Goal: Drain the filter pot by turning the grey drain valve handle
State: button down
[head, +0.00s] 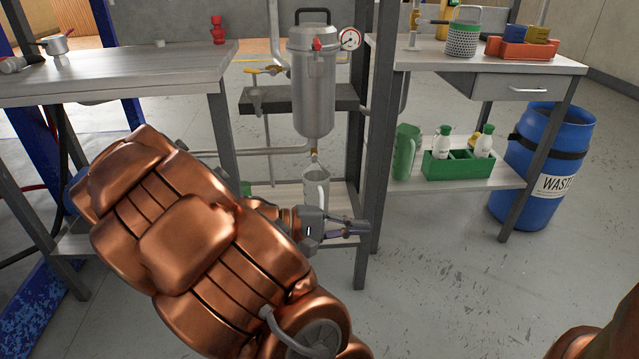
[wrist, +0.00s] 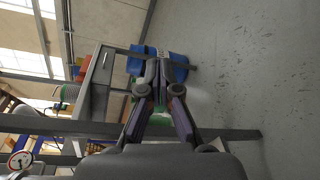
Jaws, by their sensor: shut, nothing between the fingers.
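The steel filter pot (head: 313,85) hangs upright in a grey frame in the head view. A small brass drain fitting (head: 314,155) shows under its bottom; I cannot make out a grey handle on it. A metal jug (head: 316,187) stands on the low shelf below the drain. My gripper (head: 367,228) is shut and empty, in front of the frame, below and right of the drain and apart from it. In the wrist view my gripper (wrist: 157,72) points towards the side bench and blue barrel; the pot's drain is not seen there.
A yellow-handled valve (head: 265,71) sits left of the pot, and a pressure gauge (head: 349,39) at its upper right. The frame's upright post (head: 365,200) stands near my gripper. A green crate (head: 440,168) and blue waste barrel (head: 546,165) are right.

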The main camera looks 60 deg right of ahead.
aim_at(320, 189)
jog(key=w+d+f+n+t+h, duration=0.2)
jog(key=w+d+n+t+h, duration=0.3)
jog(key=w+d+h, duration=0.65)
jog(key=w+d+f+n+t+b, duration=0.1)
jog(key=w+d+f+n+t, duration=0.2)
jog(key=w+f+n+t, duration=0.4)
jog(key=w+d+f+n+t+b, duration=0.1)
jog(key=w+d+f+n+t, duration=0.2)
jog(key=w+f, duration=0.45)
jog(key=shift+m+t, duration=0.4)
jog(key=shift+t, duration=0.2)
jog(key=d+b, duration=0.1)
jog(key=d, duration=0.1)
jog(key=d+r, duration=0.1)
jog(key=d, duration=0.1)
jog(key=d+b, duration=0.1)
jog(key=d, duration=0.2)
jog(key=shift+s+r+b, duration=0.3)
jog(key=shift+r, duration=0.05)
jog(key=shift+w+d+r, duration=0.15)
jog(key=shift+d+r, duration=0.1)
jog(key=shift+d, duration=0.2)
jog(key=shift+d+n, duration=0.1)
jog(key=shift+n, duration=0.2)
